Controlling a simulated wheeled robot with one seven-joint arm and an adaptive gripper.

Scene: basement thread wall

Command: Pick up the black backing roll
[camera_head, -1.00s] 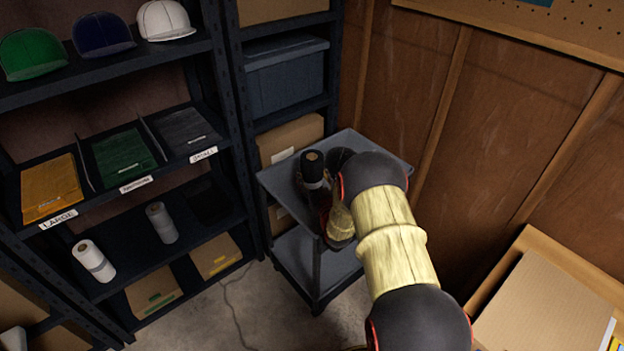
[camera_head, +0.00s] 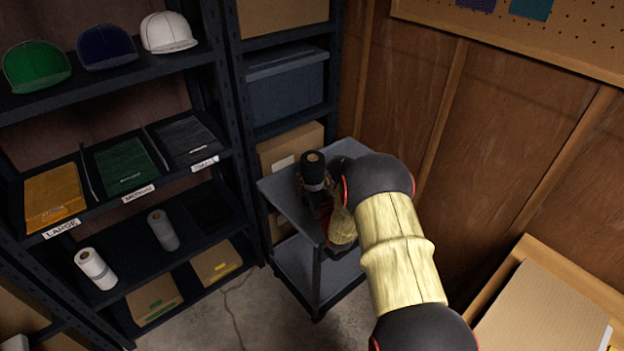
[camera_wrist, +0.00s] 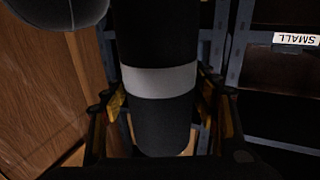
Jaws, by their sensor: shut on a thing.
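The black backing roll (camera_head: 313,168) is upright over the top shelf of the grey cart (camera_head: 283,199). It is black with a grey band and a brown core end. In the wrist view the roll (camera_wrist: 160,118) stands between the two fingers of my gripper (camera_wrist: 162,100), which is shut on it around the band. Its lower end shows there and looks clear of any surface. In the head view my arm hides much of the gripper and part of the cart top.
A dark shelf rack on the left holds caps (camera_head: 168,32), folded bags (camera_head: 125,163), a white roll (camera_head: 95,268) and a grey roll (camera_head: 162,230). A wooden wall (camera_head: 410,90) is close behind the cart. A cardboard-filled bin (camera_head: 550,300) is at lower right.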

